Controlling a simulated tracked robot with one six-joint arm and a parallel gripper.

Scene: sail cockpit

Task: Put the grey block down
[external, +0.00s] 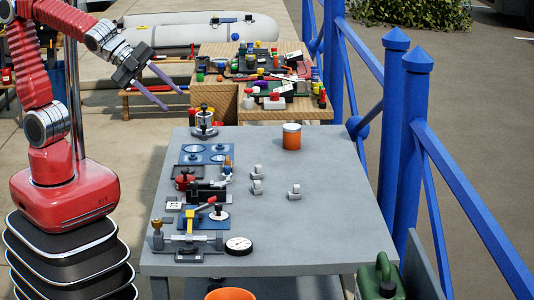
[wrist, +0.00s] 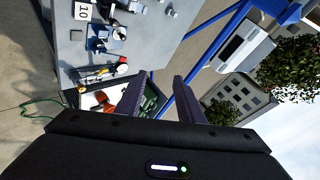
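My gripper (external: 175,100) is raised at the upper left, left of the grey table (external: 320,235) and above its top. Its two dark purple fingers are apart with nothing visible between them. In the wrist view the fingers of my gripper (wrist: 160,86) also stand apart and empty. No plain grey block can be made out for sure. Three small light grey pieces stand on the table: one at the back (external: 258,170), one just in front of it (external: 257,187) and one to the right (external: 294,192). Their exact shape is too small to tell.
An orange cup (external: 291,136) stands near the table's back edge. Blue plates, a red-knobbed part and a clamp-like fixture line the left side. A round white dial (external: 238,245) lies near the front. Blue railings (external: 407,140) run along the right.

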